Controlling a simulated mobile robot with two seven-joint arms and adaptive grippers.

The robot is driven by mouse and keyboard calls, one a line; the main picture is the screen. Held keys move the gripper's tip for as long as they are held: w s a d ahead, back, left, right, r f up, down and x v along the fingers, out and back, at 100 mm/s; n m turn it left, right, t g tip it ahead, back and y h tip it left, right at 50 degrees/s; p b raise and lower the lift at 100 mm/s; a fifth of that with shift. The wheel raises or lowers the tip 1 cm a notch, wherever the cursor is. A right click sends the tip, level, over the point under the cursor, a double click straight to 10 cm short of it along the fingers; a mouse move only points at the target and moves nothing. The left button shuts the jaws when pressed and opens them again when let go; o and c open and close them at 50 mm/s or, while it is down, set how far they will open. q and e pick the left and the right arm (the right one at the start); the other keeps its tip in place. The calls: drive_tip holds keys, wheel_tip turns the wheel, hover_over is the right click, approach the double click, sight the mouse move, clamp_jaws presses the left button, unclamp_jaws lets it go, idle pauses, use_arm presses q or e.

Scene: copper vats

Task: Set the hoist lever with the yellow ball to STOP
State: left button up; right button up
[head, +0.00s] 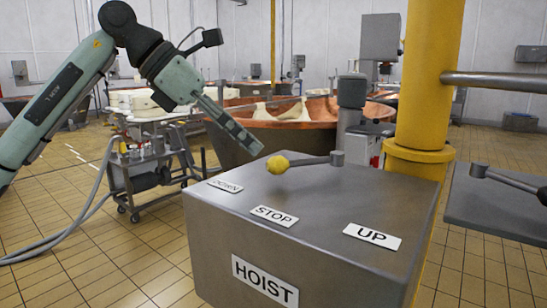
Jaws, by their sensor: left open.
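The hoist lever (312,161) is a grey rod on a pivot at the back of a grey metal box (330,200). The yellow ball (278,164) is on its left end. The lever points left, closer to the line of the DOWN label (225,185) than to the STOP label (274,216). The UP label (371,236) is at the right. My left gripper (250,143) is open, pointing down to the right, with its fingertips just up and left of the ball. They look apart from it. My right gripper is not in view.
A yellow post (425,80) stands behind the box. A second panel (490,205) with another lever (510,180) is at the right edge. A copper vat (300,115) and a wheeled cart (145,165) stand behind. Tiled floor is open at the lower left.

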sight(268, 161)
use_arm(q)
drive_tip(key=x, duration=0.6)
drive_tip(key=shift+d+f, duration=0.1)
clamp_jaws()
